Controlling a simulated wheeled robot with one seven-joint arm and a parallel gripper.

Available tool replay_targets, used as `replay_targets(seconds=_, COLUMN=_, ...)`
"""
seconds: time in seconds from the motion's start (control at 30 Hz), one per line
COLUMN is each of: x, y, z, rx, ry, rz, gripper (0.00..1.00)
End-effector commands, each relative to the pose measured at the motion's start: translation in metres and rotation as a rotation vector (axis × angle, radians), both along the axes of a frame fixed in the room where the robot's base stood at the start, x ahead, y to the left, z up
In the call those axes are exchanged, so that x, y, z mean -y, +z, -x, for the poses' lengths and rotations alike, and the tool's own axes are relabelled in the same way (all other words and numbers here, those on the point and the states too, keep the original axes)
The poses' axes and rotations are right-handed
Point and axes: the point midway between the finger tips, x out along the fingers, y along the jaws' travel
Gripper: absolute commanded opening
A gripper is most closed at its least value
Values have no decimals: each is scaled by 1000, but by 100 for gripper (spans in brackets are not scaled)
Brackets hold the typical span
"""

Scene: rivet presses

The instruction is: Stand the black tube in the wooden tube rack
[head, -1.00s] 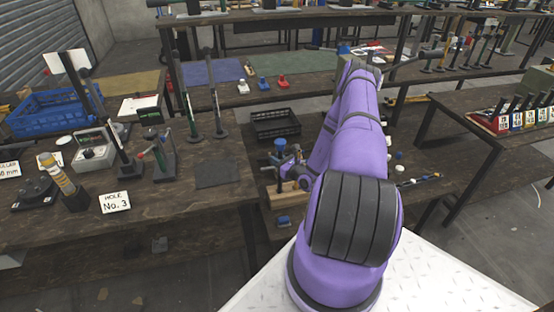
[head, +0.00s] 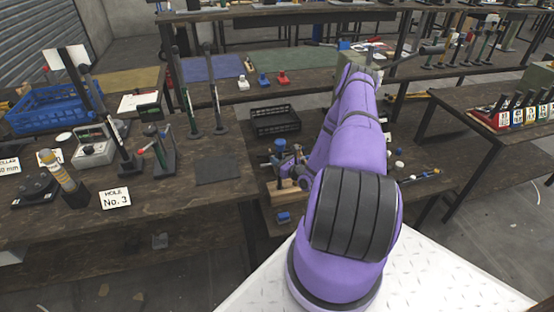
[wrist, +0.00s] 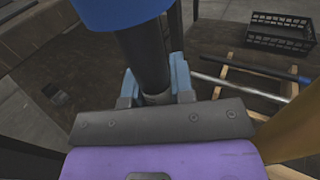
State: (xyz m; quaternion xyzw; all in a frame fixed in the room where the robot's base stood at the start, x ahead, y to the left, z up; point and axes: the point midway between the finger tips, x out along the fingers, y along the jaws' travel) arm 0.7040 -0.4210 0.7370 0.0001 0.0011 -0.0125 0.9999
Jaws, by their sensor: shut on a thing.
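My gripper (wrist: 155,92) is shut on a black tube (wrist: 147,58) with a wide blue top (wrist: 118,10); the tube looks roughly upright in the wrist view. In the head view the blue top (head: 280,145) shows just left of my purple arm, over the lower bench, and most of the gripper is hidden by the arm. A pale wooden piece (head: 284,193) lies below it, probably part of the wooden tube rack. I cannot tell whether the tube's lower end touches it. In the wrist view, wooden strips (wrist: 291,90) with rods across them lie to the right.
A black crate (head: 275,121) stands behind the gripper on the lower bench. A small blue object (head: 284,217) lies at that bench's front. The left bench holds presses, a "HOLE No. 3" sign (head: 115,198) and a blue crate (head: 45,110).

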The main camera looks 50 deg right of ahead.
Motion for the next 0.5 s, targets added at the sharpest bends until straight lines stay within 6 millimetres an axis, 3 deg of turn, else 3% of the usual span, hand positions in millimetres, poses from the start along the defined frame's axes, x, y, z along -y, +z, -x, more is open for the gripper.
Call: replay_targets(seconds=0.5, x=0, y=-11, z=0, rx=0, ry=0, rz=0, gripper=0)
